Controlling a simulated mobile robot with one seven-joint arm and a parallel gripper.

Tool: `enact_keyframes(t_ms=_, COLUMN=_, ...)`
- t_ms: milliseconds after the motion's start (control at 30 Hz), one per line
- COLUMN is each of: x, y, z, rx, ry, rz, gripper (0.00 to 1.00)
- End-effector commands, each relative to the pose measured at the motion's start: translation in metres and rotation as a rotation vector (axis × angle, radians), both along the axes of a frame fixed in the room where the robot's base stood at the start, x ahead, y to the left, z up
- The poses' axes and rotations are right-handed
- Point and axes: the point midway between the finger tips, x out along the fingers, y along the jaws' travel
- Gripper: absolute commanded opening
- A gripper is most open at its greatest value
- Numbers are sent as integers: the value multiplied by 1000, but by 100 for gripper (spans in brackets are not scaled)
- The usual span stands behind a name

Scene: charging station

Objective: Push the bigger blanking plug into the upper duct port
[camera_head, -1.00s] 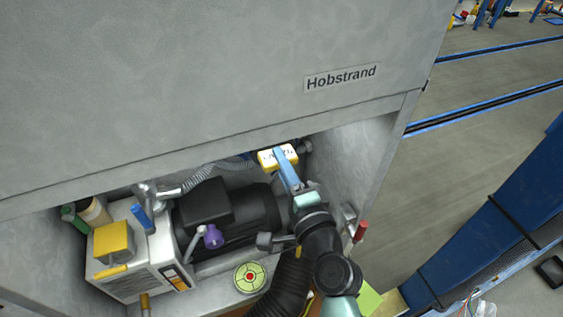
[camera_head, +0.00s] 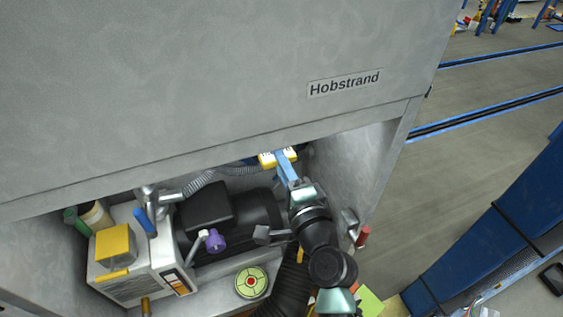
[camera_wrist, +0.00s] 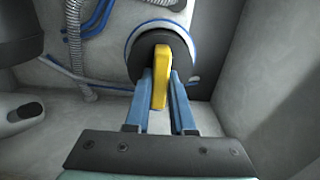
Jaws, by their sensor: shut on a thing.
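My gripper (camera_wrist: 160,78) is shut on the yellow grip (camera_wrist: 159,90) of a blanking plug, with a blue finger on each side. The plug's dark round body (camera_wrist: 141,58) is beyond the fingertips, facing a duct port with a white and blue rim (camera_wrist: 159,28). The dark body covers the port's middle; I cannot tell whether it is inside or just in front.
A black motor (camera_head: 242,222) and a grey unit with a yellow box (camera_head: 115,243) fill the bay's left side. The bay's right wall (camera_head: 352,160) stands close to my arm. Grey corrugated hose (camera_wrist: 74,38) and blue cables run left of the port.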

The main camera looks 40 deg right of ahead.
Motion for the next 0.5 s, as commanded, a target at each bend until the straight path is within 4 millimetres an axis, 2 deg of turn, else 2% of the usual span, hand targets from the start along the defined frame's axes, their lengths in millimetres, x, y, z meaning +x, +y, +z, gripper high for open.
enact_keyframes(t_ms=500, x=13, y=-3, z=0, rx=-1, ry=-1, rz=0, gripper=0)
